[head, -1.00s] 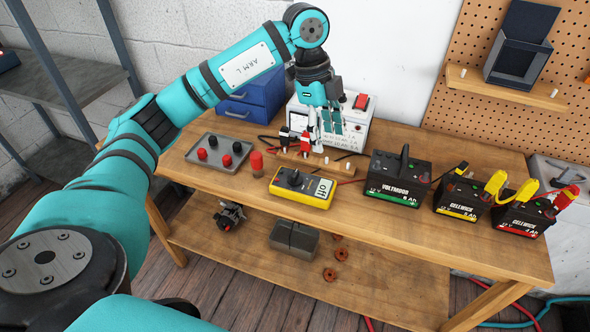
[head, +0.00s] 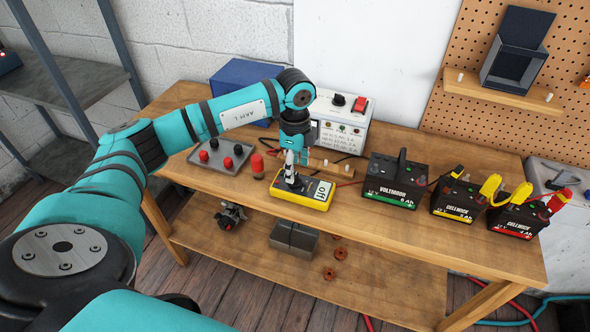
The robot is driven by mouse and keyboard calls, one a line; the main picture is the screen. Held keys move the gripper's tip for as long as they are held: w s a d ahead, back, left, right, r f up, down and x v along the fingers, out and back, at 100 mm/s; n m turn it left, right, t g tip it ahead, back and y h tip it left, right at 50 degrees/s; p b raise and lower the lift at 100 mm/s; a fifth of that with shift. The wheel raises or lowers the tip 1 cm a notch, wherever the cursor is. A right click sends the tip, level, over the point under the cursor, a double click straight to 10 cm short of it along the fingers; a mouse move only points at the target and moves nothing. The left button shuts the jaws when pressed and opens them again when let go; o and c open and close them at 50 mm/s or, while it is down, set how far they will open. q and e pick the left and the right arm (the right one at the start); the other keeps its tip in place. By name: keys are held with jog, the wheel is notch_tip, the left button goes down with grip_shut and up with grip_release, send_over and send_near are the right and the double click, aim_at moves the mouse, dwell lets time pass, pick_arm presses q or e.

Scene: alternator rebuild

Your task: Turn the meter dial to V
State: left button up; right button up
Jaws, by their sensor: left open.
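The yellow meter (head: 303,197) lies on the workbench near its front edge. Its display reads "off". The dial sits on the dark left part of its face and is mostly hidden behind my left gripper. My left gripper (head: 290,174) points down with its fingertips at the dial. The jaws are open. I cannot tell whether the fingers touch the dial. My right gripper is not in view.
A white power supply (head: 338,129) stands behind. Several batteries, the nearest marked Voltmoor (head: 396,182), stand right.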

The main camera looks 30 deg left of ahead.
aim_at(295, 173)
pick_arm(q)
jog(key=shift+f, duration=1.5)
jog(key=shift+c, duration=0.3)
grip_shut()
jog(key=shift+m, duration=0.3)
jog(key=m+b, duration=0.2)
jog(key=m, duration=0.3)
jog(key=shift+m+b, duration=0.3)
jog(key=shift+b, duration=0.05)
jog(key=m+b, duration=0.2)
jog(key=m, duration=0.3)
jog(key=shift+m, duration=0.3)
